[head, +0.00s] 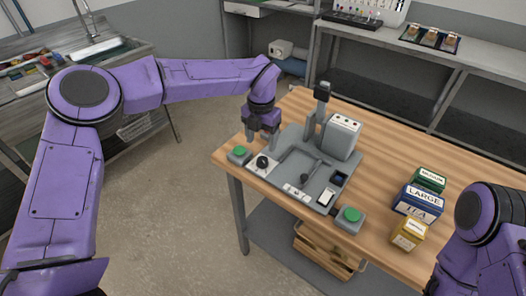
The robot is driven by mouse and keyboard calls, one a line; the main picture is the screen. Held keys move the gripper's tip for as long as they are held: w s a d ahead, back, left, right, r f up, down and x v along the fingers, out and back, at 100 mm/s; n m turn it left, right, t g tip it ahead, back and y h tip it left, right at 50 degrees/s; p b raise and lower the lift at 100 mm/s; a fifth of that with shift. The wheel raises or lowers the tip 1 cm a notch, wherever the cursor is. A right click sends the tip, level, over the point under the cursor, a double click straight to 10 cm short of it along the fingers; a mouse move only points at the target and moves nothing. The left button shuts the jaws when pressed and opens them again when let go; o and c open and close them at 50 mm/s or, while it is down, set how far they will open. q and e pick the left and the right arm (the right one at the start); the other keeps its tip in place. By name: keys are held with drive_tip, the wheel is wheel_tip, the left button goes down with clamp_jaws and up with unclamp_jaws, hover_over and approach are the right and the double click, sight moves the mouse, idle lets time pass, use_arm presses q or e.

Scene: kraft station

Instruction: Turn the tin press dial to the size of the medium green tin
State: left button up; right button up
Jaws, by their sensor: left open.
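The tin press (292,165) is a grey machine on the wooden table, with an upright lever and a light box at its back. Its dial is a black knob (262,162) on a pale plate at the left front. My left gripper (259,150) is open and points down just above and behind the knob; I cannot tell whether it touches it. The medium green tin (430,180) stands on the right of the table, behind the blue large tea tin (418,203). My right arm shows at the lower right, but its gripper is out of view.
A yellow tin (409,233) stands in front of the blue one. Green buttons sit on grey boxes at the press's left (238,151) and right (351,215). A wooden crate (325,252) is on the lower shelf. The table (395,150) is clear behind the tins.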

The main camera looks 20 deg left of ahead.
sight(263, 159)
use_arm(q)
drive_tip(key=f+p, duration=0.1)
drive_tip(key=f, duration=0.3)
drive_tip(key=f+p, duration=0.1)
drive_tip(key=f, duration=0.2)
drive_tip(key=shift+d+f, duration=0.2)
drive_tip(key=shift+f, duration=0.2)
drive_tip(key=shift+s+a, duration=0.1)
drive_tip(key=shift+s, duration=0.05)
drive_tip(key=c, duration=1.1)
